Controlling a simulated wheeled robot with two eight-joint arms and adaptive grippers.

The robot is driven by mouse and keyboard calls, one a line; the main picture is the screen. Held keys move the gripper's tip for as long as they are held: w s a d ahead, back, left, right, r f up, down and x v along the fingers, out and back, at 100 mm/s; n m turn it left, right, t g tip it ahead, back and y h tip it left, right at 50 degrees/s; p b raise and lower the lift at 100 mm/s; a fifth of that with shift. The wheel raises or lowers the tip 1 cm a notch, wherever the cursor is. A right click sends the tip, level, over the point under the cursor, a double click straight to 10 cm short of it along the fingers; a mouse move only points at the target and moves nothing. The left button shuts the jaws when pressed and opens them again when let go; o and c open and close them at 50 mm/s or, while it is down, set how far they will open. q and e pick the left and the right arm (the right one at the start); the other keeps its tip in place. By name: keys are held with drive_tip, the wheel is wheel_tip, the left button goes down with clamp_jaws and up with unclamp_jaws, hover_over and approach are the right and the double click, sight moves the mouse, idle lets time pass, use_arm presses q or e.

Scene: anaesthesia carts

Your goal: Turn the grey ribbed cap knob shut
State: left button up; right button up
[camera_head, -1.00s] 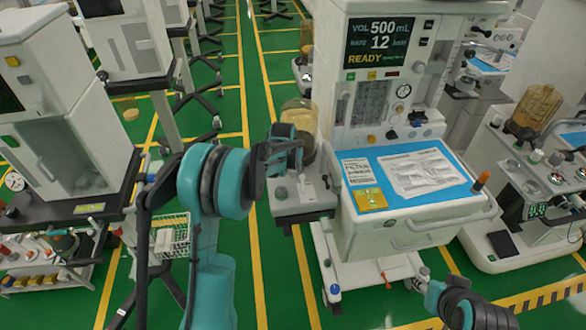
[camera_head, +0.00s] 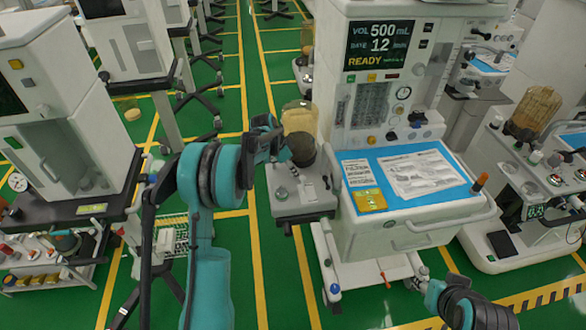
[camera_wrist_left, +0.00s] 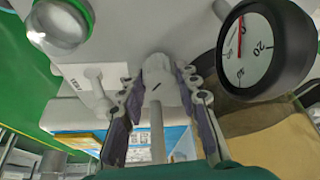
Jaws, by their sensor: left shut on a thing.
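The grey cap knob (camera_wrist_left: 157,70), with a dark mark on its face, stands out from a pale panel in the left wrist view. My left gripper (camera_wrist_left: 158,80) has its two dark fingers on either side of the knob and is shut on it. A pale rod (camera_wrist_left: 157,130) runs below the knob between the fingers. In the head view my left gripper (camera_head: 282,150) is beside the dark-based canister on the middle cart, and I cannot make out the knob there.
A round gauge (camera_wrist_left: 262,50) with a red needle is close to the right of the fingers. A clear dome (camera_wrist_left: 62,25) is at upper left. The canister (camera_head: 300,122) stands behind a small side shelf (camera_head: 302,208). The middle cart has a blue top (camera_head: 440,200) with papers.

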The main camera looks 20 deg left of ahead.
use_arm(q)
drive_tip(key=m+g+h, duration=0.1)
drive_tip(key=m, duration=0.3)
drive_tip(key=shift+w+m+p, duration=0.1)
drive_tip(key=shift+m+p, duration=0.2)
drive_tip(key=shift+p, duration=0.1)
drive_tip(key=m+g, duration=0.2)
drive_tip(key=m, duration=0.2)
drive_tip(key=shift+p, duration=0.35)
drive_tip(key=shift+m, duration=0.3)
drive_tip(key=o, duration=1.2)
drive_tip(key=shift+c, duration=0.2)
